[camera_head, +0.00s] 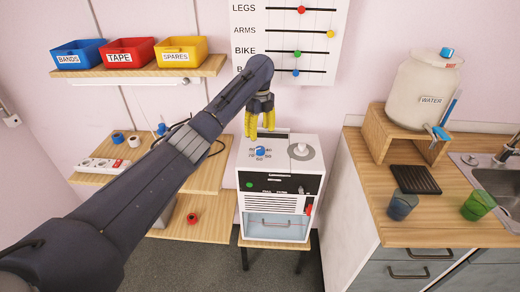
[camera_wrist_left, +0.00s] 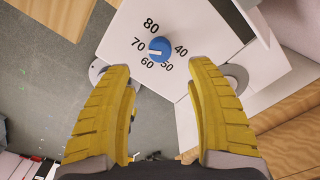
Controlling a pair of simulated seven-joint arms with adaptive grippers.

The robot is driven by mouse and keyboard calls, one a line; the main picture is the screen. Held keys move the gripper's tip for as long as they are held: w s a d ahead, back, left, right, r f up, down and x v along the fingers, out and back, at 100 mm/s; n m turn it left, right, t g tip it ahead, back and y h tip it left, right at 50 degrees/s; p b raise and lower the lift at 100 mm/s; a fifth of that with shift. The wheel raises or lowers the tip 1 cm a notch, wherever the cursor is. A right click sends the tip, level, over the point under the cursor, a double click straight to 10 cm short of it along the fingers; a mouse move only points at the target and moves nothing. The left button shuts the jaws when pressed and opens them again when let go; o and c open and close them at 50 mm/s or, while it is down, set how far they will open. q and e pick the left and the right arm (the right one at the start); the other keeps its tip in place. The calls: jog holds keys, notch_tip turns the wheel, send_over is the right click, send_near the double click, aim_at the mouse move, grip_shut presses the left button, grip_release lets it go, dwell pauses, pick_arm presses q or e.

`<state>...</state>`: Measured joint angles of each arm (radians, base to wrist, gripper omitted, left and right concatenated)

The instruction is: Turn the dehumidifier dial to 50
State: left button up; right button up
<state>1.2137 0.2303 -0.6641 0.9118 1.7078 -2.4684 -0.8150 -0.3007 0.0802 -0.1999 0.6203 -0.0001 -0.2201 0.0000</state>
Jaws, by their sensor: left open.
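The white dehumidifier (camera_head: 272,189) stands on a small wooden stand, with a blue dial (camera_head: 260,151) on its top ringed by numbers. In the left wrist view the blue dial (camera_wrist_left: 160,49) has 80, 70, 60, 50 and 40 around it. Its white mark points left, seemingly between 70 and 60. My left gripper (camera_head: 260,126) has yellow fingers and hangs above the back of the dehumidifier's top. In the wrist view the left gripper (camera_wrist_left: 165,100) is open and empty, with the dial ahead of its fingertips, apart from them. My right gripper is not in view.
A round white knob (camera_head: 301,150) sits right of the dial. A shelf with blue, red and yellow bins (camera_head: 180,52) hangs at upper left. A slider board (camera_head: 290,40) is on the wall behind. A counter (camera_head: 430,225) with a water tank (camera_head: 424,85) and cups stands at right.

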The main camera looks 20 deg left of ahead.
aim_at(260, 149)
pick_arm(q)
notch_tip(260, 149, down, 9)
jog(key=shift+r, duration=0.15)
dwell(0.5)
grip_shut()
